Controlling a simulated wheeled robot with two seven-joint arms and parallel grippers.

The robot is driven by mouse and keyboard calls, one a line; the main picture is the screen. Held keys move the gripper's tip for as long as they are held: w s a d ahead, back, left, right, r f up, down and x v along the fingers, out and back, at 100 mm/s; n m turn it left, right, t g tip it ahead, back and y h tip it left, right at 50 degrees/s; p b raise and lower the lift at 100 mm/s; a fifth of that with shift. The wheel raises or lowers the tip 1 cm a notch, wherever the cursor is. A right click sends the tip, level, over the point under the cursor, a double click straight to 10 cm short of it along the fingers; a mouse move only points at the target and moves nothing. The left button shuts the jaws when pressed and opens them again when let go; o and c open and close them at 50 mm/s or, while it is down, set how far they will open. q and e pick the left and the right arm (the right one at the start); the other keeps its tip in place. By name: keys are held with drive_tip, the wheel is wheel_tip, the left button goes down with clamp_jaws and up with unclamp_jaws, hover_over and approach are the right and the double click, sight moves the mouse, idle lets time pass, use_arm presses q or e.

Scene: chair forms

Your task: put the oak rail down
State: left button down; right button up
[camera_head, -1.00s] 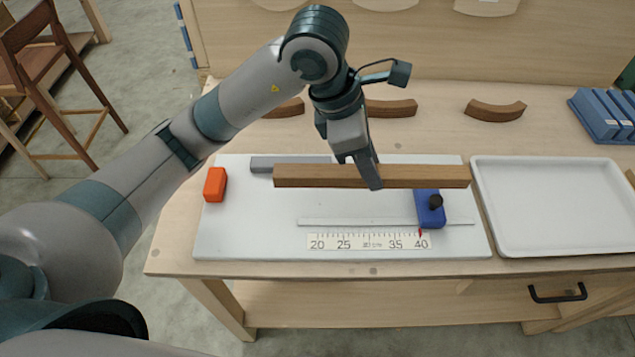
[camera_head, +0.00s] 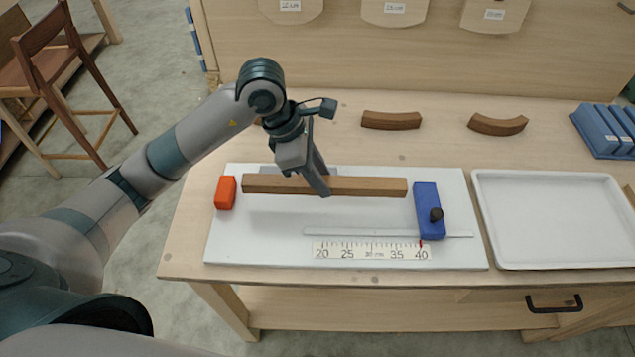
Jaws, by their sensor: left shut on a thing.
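The oak rail (camera_head: 370,187) is a long straight brown bar, lying left to right over the white board (camera_head: 270,245). My left gripper (camera_head: 318,186) is shut on it near its middle. The rail looks level; a shadow on the board below suggests it is held above it. Its left end is near the orange block (camera_head: 226,192) and its right end is near the blue stop block (camera_head: 427,205) with a black knob. A grey bar behind the rail is mostly hidden. My right gripper is not in view.
A ruler strip (camera_head: 371,251) marked 20 to 40 lies at the board's front. A white tray (camera_head: 480,225) stands at right. Curved brown pieces (camera_head: 391,120) and a blue rack (camera_head: 597,130) are behind. The worktop between them and the board is clear.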

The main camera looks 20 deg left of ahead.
use_arm(q)
drive_tip(key=shift+w+a+f, duration=0.1)
drive_tip(key=shift+a+f, duration=0.1)
drive_tip(key=shift+a, duration=0.2)
drive_tip(key=shift+f, duration=0.1)
drive_tip(key=shift+f+p, duration=0.9)
drive_tip(key=shift+f, duration=1.05)
drive_tip(key=c, duration=1.4)
unclamp_jaws()
